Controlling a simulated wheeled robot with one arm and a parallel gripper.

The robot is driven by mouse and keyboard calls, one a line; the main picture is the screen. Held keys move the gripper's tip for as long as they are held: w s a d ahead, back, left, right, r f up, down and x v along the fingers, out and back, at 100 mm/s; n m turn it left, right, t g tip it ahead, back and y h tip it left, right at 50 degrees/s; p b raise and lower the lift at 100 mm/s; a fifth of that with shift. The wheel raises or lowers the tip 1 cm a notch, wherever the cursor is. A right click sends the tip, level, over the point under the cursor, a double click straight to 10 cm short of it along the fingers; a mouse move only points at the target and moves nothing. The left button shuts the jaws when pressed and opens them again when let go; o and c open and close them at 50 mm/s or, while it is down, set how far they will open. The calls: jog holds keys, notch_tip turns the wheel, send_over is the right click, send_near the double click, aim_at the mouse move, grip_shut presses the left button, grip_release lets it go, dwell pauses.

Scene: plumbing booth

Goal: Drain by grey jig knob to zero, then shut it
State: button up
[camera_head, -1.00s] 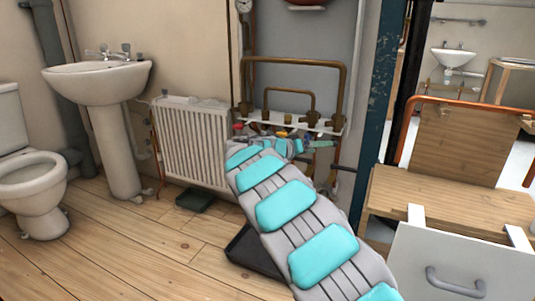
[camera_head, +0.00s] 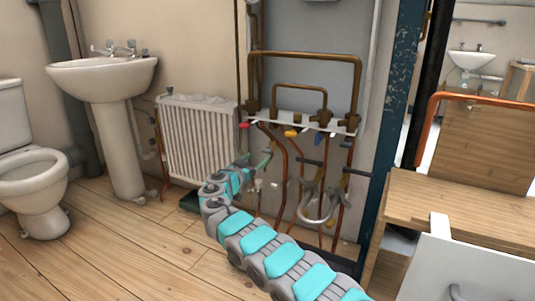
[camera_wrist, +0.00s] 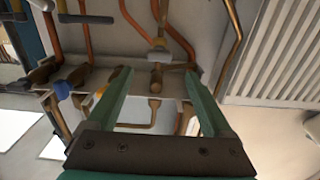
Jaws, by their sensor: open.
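The copper pipe jig (camera_head: 305,58) stands on the grey wall board, with a white rail (camera_head: 290,119) of valves. I see a red handle (camera_head: 244,125), a yellow one (camera_head: 291,133) and a blue one (camera_head: 321,138). I cannot tell which part is the grey knob. My gripper (camera_head: 258,162) is below the rail at its left end, its green fingers partly hidden by my arm. In the wrist view my gripper (camera_wrist: 159,72) is open and empty, with brass fittings and the blue handle (camera_wrist: 62,90) beyond its fingers. No gauge reading is visible.
A white radiator (camera_head: 198,137) is close left of my gripper. A grey hose loop (camera_head: 318,215) hangs among the lower pipes. A wooden bench (camera_head: 450,205) stands at the right. The basin (camera_head: 103,80) and toilet (camera_head: 32,170) are at the left, with open floor before them.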

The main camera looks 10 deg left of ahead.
aim_at(265, 151)
jog(key=shift+x, duration=2.3)
jog(key=shift+w+d+r+p, duration=0.1)
jog(key=shift+w+p, duration=0.45)
jog(key=shift+w, duration=0.15)
jog(key=shift+w+d, duration=0.45)
jog(key=shift+w, duration=0.15)
jog(key=shift+c, duration=0.2)
grip_shut()
